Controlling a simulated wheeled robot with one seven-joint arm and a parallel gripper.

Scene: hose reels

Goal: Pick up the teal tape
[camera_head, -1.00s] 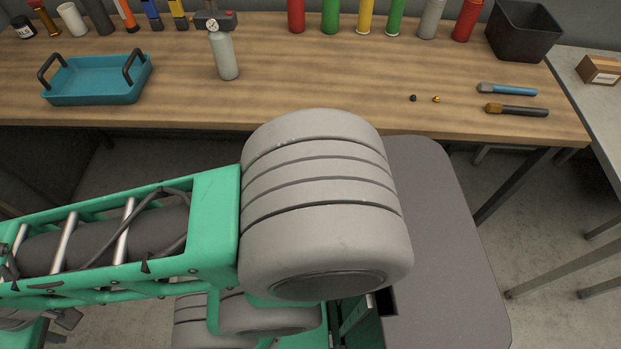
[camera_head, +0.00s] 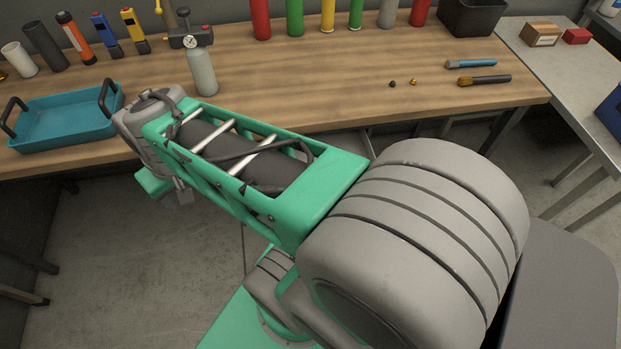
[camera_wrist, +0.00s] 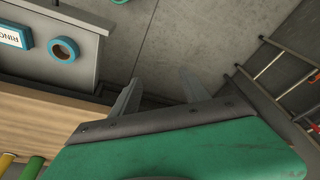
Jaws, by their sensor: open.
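A teal tape (camera_wrist: 63,50), a ring with a dark opening, shows at the upper left of the wrist view. It is against a grey panel or surface (camera_wrist: 85,60), beside a white label with a teal border. I cannot tell whether it hangs or lies there. I do not make it out in the head view. My gripper (camera_wrist: 162,92) is open and empty, its two fingers pointing up in the wrist view. It is apart from the tape, which lies to its left. In the head view my arm reaches left, just in front of the bench.
A wooden bench (camera_head: 300,95) carries a teal tray (camera_head: 65,122), a grey bottle (camera_head: 202,72), two brushes and several coloured cylinders. A grey side table (camera_head: 570,75) stands at right. Part of another teal object (camera_wrist: 120,2) shows in the wrist view, with a ladder-like rack (camera_wrist: 270,65) at right.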

